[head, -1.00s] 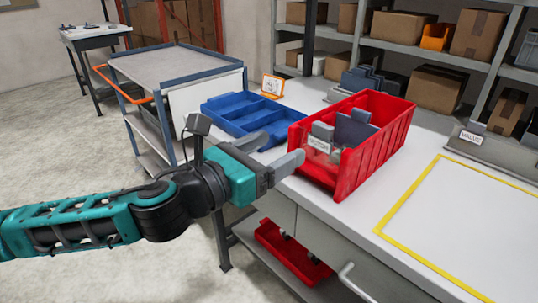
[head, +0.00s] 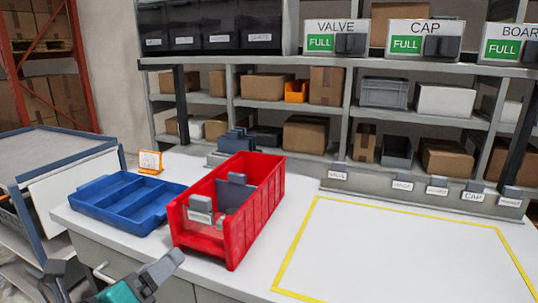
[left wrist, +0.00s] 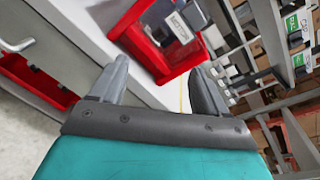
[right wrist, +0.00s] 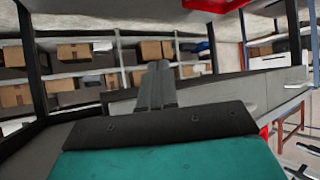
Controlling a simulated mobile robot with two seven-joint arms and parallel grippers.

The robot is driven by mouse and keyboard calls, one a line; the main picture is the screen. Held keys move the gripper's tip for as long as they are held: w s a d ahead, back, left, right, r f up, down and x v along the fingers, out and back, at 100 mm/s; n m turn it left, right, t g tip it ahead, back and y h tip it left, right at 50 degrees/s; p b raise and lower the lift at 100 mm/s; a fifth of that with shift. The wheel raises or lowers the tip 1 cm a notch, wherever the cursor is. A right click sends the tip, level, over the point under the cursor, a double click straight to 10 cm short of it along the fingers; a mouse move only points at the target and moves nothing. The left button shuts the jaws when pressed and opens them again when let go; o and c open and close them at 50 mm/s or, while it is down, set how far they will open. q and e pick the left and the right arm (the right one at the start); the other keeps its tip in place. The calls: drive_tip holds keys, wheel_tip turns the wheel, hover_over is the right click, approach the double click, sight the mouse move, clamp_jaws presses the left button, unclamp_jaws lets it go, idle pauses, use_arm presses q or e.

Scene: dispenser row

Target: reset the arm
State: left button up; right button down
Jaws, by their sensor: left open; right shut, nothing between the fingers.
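My left gripper (head: 160,269) is at the bottom edge of the head view, in front of the bench and below the red bin (head: 228,207). In the left wrist view its two fingers (left wrist: 160,82) stand apart with nothing between them; the red bin lies beyond the tips. My right gripper does not show in the head view. In the right wrist view its fingers (right wrist: 155,84) are together and empty, with a grey bench edge and shelves beyond. Most of both arms is out of sight.
A blue divided tray (head: 127,203) sits left of the red bin on the white bench. A yellow-outlined area (head: 400,250) at the right is bare. Shelves with boxes and FULL signs (head: 421,40) stand behind. A grey cart (head: 60,152) is at the left.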

use_arm(q)
drive_tip(key=s+f+n+g+y, duration=0.1)
drive_tip(key=s+f+n, duration=0.3)
drive_tip(key=f+n, duration=0.4)
drive_tip(key=s+d+f+n+g+y+p, duration=0.1)
drive_tip(key=s+f+n, duration=0.3)
drive_tip(key=f+n, duration=0.5)
drive_tip(key=s+d+f+n+g+p, duration=0.1)
drive_tip(key=s+f+n+g, duration=0.2)
drive_tip(key=f+n, duration=0.5)
drive_tip(key=s+n, duration=0.1)
drive_tip(key=n, duration=0.3)
drive_tip(key=shift+s+d+f+y, duration=0.2)
drive_tip(key=shift+s+y, duration=0.1)
drive_tip(key=shift+y, duration=0.1)
